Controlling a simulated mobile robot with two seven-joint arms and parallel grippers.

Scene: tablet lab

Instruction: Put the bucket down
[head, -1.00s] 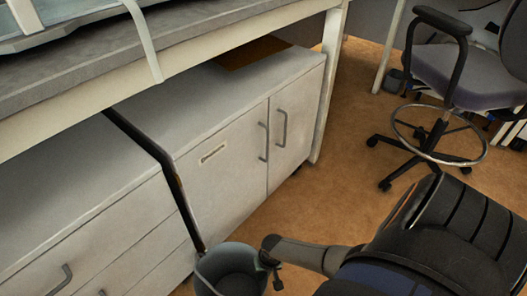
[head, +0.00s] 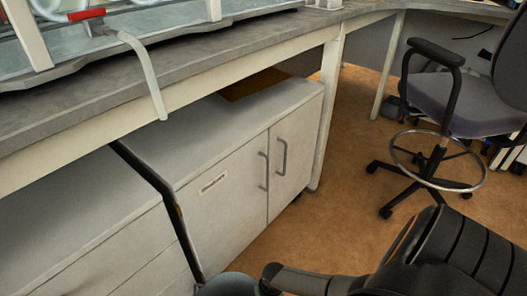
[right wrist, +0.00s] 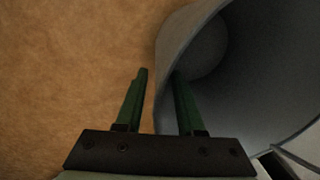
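The grey bucket (head: 228,285) is at the bottom edge of the head view, in front of the white cabinet, with most of it cut off. In the right wrist view the bucket (right wrist: 262,75) fills the right side and I look into its hollow. My right gripper (right wrist: 161,72) has its two green fingers on either side of the bucket's wall, one outside and one inside. A gap shows between the fingers and the wall, so it looks open. In the head view the right gripper (head: 268,280) is beside the bucket's rim. Whether the bucket's base touches the floor is hidden. My left gripper is out of view.
White cabinets (head: 225,200) stand under the grey workbench (head: 230,55) at the left. A wheeled chair (head: 450,120) with a foot ring stands at the upper right. Brown floor (head: 335,190) is clear between cabinet and chair.

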